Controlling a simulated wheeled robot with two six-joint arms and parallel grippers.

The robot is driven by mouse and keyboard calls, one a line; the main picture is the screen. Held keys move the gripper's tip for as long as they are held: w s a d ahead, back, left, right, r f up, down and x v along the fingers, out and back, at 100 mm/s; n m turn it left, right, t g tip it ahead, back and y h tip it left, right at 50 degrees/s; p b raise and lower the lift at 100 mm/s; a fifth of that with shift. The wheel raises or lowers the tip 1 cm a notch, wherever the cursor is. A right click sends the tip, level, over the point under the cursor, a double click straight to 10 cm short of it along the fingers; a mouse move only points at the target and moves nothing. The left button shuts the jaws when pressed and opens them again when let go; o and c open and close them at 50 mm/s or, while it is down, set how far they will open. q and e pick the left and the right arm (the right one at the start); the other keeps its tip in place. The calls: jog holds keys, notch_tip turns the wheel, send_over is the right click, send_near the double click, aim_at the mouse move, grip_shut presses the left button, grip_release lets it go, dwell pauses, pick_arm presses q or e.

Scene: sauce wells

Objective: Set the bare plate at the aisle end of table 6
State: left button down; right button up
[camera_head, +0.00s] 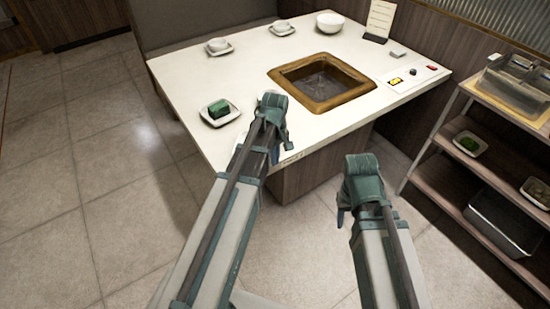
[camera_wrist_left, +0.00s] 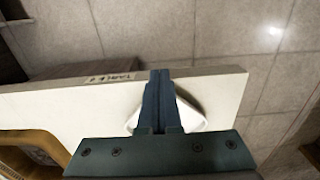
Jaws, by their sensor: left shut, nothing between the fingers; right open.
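Table 6 (camera_head: 175,82) has a white top; its front-edge label (camera_wrist_left: 118,77) is partly legible in the left wrist view. A white plate (camera_head: 212,122) carrying a dark green block (camera_head: 218,107) sits near the table's left edge. My left gripper (camera_head: 272,100) is shut and empty above the tabletop, to the right of that plate. In the left wrist view, a white plate (camera_wrist_left: 190,113) lies partly behind the fingers; I cannot tell whether it is bare. My right gripper (camera_head: 362,165) is open and empty in front of the table. No plainly bare plate is visible.
A wood-framed well (camera_head: 280,80) is sunk into the table. Cups on saucers (camera_head: 219,46) (camera_head: 283,28), a bowl (camera_head: 330,21) and a card stand (camera_head: 379,22) stand along the back. A shelf cart (camera_head: 470,125) is at the right. Floor at the left is clear.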

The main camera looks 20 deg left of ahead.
pick_arm(q)
notch_tip(320, 180, up, 4)
jog(key=p, duration=0.3)
jog(key=shift+r, duration=0.1)
jog(key=s+d+m+y, duration=0.1)
jog(key=s+d+m, duration=1.3)
jog(key=s, duration=0.1)
jog(key=shift+s+d, duration=0.15)
jog(key=shift+d, duration=0.2)
